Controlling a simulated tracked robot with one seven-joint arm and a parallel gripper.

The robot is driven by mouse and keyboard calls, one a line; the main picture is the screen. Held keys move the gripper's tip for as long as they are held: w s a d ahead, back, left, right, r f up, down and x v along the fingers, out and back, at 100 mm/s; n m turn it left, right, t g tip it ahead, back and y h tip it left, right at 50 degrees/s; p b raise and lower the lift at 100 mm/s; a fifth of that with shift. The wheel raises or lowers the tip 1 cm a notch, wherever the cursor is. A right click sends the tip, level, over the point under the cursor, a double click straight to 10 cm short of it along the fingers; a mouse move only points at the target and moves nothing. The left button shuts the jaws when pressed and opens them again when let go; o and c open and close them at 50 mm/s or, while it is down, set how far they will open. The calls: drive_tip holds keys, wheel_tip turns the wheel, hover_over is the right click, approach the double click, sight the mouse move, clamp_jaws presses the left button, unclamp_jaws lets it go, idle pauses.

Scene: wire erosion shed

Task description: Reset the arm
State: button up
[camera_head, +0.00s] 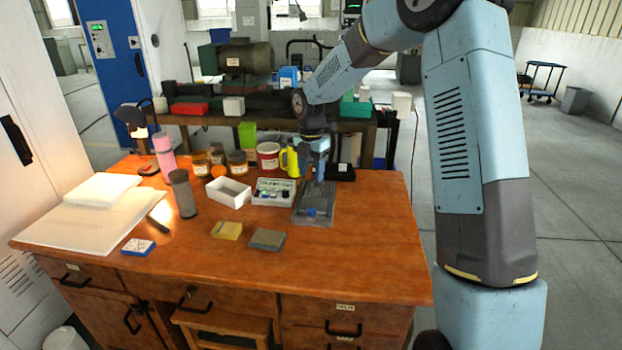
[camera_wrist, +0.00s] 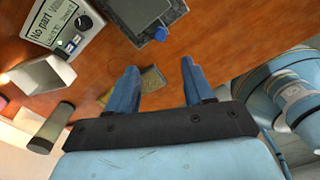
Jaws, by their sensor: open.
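My gripper (camera_head: 318,172) hangs from my blue arm above the back right part of the orange-brown desk (camera_head: 350,260), over or close to a grey tray (camera_head: 322,218) with a small blue knob. In the wrist view, the two blue fingers of my gripper (camera_wrist: 161,82) stand well apart with nothing held between them. The grey tray (camera_wrist: 130,18) shows at the top of the wrist view. The exact gap between fingertips and tray is hard to tell.
A small device with a display (camera_head: 273,192), a white open box (camera_head: 228,192) and a dark cylinder (camera_head: 183,195) stand left of the tray. Several jars and a yellow bottle (camera_head: 290,160) stand behind. Yellow (camera_head: 227,230) and grey (camera_head: 267,239) blocks lie in front. The desk's right front is clear.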

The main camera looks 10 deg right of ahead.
drive_tip(key=shift+r, duration=0.1)
drive_tip(key=s+d+r+m+t+h, duration=0.1)
drive_tip(key=s+d+r+m, duration=0.4)
drive_tip(key=s+r+m, duration=0.25)
drive_tip(key=s+d+r+m+t, duration=0.2)
drive_tip(key=s+d+r+m, duration=0.3)
drive_tip(key=s+r, duration=0.4)
drive_tip(key=s+d+r+m+t, duration=0.1)
drive_tip(key=s+d+m, duration=0.1)
drive_tip(key=s+m, duration=0.5)
drive_tip(key=s+d+r+m+t+y, duration=0.1)
drive_tip(key=s+d+r+m, duration=0.1)
drive_tip(key=s+m, duration=0.6)
drive_tip(key=s+d, duration=0.1)
drive_tip(key=s, duration=0.5)
drive_tip(key=shift+d+t, duration=0.15)
drive_tip(key=shift+t, duration=0.15)
